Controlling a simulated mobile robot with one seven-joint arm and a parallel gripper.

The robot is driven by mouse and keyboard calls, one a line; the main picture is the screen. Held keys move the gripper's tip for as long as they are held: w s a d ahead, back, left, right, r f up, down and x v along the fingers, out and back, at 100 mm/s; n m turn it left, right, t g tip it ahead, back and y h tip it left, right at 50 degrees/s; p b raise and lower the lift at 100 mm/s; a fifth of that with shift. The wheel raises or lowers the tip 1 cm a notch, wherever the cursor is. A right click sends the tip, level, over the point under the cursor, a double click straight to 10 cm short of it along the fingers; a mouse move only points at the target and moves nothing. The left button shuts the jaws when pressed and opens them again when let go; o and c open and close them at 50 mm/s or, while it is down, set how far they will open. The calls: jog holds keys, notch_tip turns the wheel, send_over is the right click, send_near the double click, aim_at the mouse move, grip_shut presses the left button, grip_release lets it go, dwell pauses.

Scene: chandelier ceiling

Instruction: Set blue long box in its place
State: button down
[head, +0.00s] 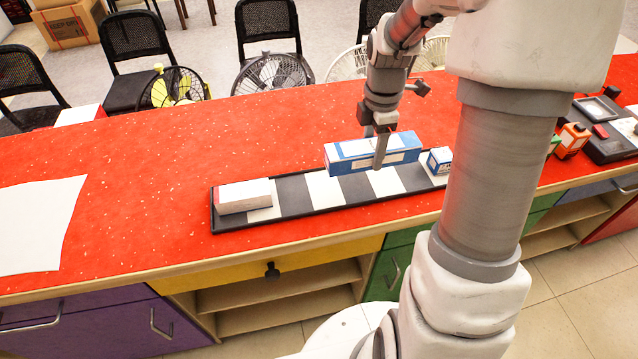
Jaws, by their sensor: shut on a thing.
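The blue long box (345,158), blue with white panels, is held by my gripper (381,158) over the back edge of a long black tray (290,218). The gripper points down and is shut on the box around its middle. The tray has alternating dark and white stripes. A white box (243,195) lies at the tray's left end. A small blue and white box (439,161) stands at its right end. Several stripes between these two boxes are bare. I cannot tell exactly how high the blue long box is above the tray.
The red counter (130,180) is mostly clear left of the tray, apart from a white sheet (38,225). An orange box (572,140) and a dark tray (612,145) stand at the right. Chairs and fans stand behind the counter. My arm hides part of the tray's right side.

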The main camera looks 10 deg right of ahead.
jog(key=b, duration=0.1)
send_over(325, 189)
notch_tip(325, 189, down, 6)
jog(key=shift+f, duration=0.1)
jog(key=shift+f+b, duration=0.3)
jog(key=shift+f, duration=1.6)
jog(key=shift+f, duration=0.2)
jog(key=shift+c, duration=0.6)
grip_release()
jog(key=shift+r, duration=0.15)
